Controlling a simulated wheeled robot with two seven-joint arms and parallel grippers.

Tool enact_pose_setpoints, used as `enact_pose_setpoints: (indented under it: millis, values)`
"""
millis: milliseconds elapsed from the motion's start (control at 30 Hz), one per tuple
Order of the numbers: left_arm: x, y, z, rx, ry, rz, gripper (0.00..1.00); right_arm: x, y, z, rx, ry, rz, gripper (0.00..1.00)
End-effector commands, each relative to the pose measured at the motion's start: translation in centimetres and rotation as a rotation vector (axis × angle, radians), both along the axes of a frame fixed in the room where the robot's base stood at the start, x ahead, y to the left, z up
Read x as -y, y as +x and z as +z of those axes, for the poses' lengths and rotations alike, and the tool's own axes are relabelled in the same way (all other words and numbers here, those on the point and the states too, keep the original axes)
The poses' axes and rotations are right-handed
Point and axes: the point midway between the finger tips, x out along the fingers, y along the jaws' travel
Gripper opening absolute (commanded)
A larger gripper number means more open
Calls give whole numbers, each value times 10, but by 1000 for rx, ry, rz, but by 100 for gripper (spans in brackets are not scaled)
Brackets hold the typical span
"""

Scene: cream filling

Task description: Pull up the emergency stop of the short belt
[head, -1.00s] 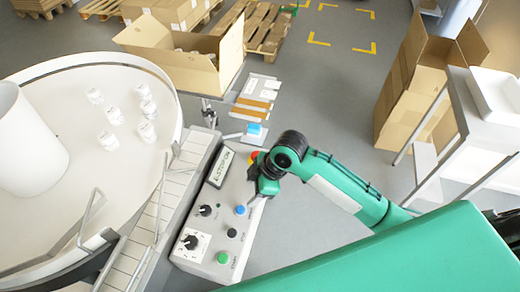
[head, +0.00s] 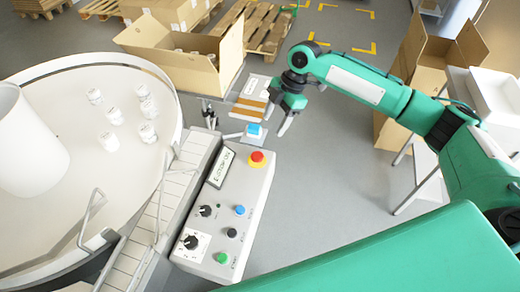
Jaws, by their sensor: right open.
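The short belt (head: 161,215) runs along the left side of the box. My left gripper is not in view.
Blue (head: 239,210), black and green (head: 222,257) buttons and two black knobs share the box. A round white table (head: 60,190) with several white jars stands left. An open carton (head: 185,70) is behind, and a metal stand (head: 440,150) is right. The floor right of the box is clear.

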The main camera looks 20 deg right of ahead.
Motion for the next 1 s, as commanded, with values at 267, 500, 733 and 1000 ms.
enact_pose_setpoints:
  millis: [267, 500, 733, 1000]
  values:
    - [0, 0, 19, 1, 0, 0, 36, -22, -6, -49, -5, 0, 0, 59]
    - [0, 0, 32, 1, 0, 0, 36, -39, -9, -92, -2, 0, 0, 59]
    - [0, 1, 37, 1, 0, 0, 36, -47, -10, -114, -1, 0, -2, 59]
    - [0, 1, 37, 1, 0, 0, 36, -48, -10, -118, 0, -1, -1, 59]
